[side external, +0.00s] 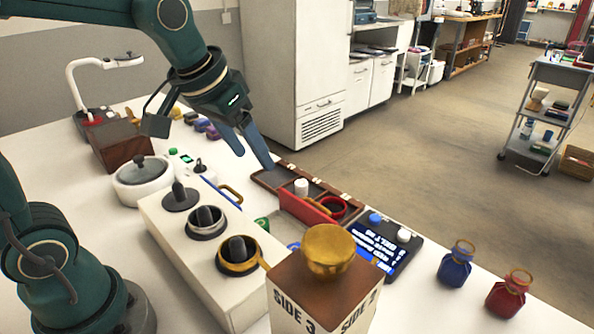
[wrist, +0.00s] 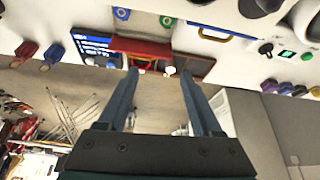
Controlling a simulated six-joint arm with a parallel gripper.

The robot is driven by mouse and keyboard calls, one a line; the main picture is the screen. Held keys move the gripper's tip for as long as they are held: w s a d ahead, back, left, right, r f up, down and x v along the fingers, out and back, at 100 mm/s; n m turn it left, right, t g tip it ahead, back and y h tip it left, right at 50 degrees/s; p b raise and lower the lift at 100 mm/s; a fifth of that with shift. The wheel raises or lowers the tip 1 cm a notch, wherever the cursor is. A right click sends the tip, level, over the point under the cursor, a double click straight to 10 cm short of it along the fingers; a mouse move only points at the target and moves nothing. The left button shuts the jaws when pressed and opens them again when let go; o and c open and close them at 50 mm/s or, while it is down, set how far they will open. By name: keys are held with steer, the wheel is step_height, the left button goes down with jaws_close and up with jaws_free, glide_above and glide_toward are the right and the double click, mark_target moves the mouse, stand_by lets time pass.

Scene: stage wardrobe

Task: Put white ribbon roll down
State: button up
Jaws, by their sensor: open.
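The white ribbon roll (side external: 301,187) looks like a small white cylinder standing in a dark brown compartment tray (side external: 268,180). A small white shape between the finger lines in the wrist view (wrist: 169,71) appears to be the same roll. My gripper (side external: 256,161) is open, its two long grey fingers angled down over the tray's far-left end. In the side view the roll is apart from the fingertips, to their lower right. The fingers also show in the wrist view (wrist: 159,72), spread wide with nothing gripped. The roll's base is partly hidden by a red panel (side external: 306,207).
A red ring (side external: 333,207) lies in the tray beside the panel. A white block with posts (side external: 205,250) and a wooden-topped box (side external: 325,285) stand in front.

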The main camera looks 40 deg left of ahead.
steer(key=s+d+f, duration=0.1)
steer(key=s, duration=0.5)
steer(key=s+d+f+m, duration=0.1)
steer(key=s, duration=0.5)
steer(key=shift+d+f+t, duration=0.25)
steer(key=shift+f+t, duration=0.05)
steer(key=shift+f, duration=0.05)
